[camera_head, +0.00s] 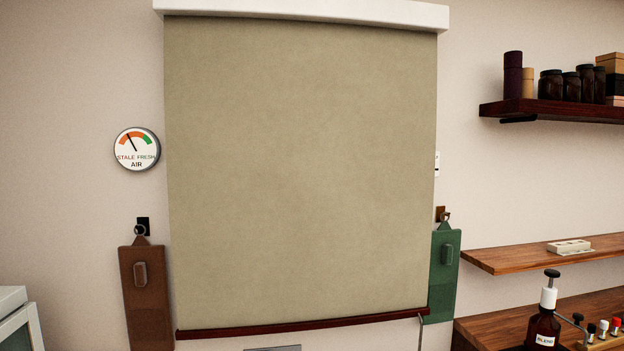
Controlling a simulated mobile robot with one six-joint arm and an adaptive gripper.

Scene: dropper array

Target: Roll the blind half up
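The blind (300,170) is a beige-olive roller blind hanging from a white housing (300,10) at the top of the wall. It is drawn down over most of the picture's height. A dark red-brown bottom bar (300,326) runs along its lower edge, slightly higher at the right. A thin grey cord or hook (421,325) hangs at the bar's right end; its lower part leaves the picture. What lies behind the blind is hidden. My gripper is not in view.
A brown holder (147,300) hangs left of the blind and a green one (445,280) right. An air dial (137,149) is at left. Shelves (540,110) with jars and a wooden counter (500,325) with a bottle (543,325) stand at right. A grey-white box (18,320) is lower left.

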